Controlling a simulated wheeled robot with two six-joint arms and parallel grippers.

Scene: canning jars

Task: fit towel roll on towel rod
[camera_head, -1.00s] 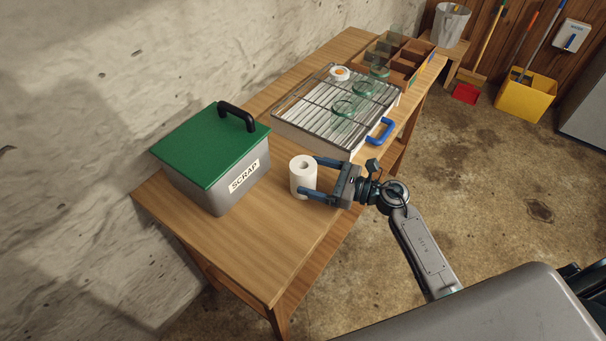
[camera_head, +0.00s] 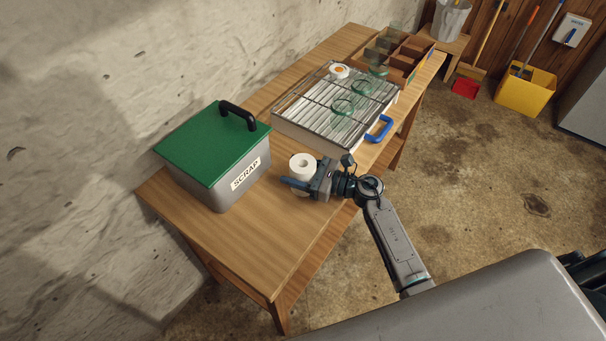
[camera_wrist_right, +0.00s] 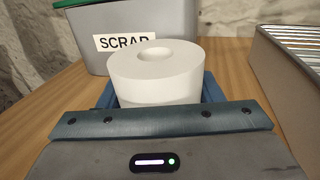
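The white towel roll (camera_head: 302,162) stands upright on the wooden table, right of the scrap bin, with its round core hole facing up. It also shows in the right wrist view (camera_wrist_right: 155,78), close in front of the palm. My right gripper (camera_head: 296,179) is around the roll, one blue finger on each side. The fingers look open, with little room beside the roll; contact is hard to tell. The roll's lower part is partly hidden by the gripper. I cannot make out a towel rod. My left gripper is not in view.
A grey scrap bin (camera_head: 238,188) with a green lid stands left of the roll. A wooden divided box (camera_head: 408,62) stands at the far end. The table front is clear.

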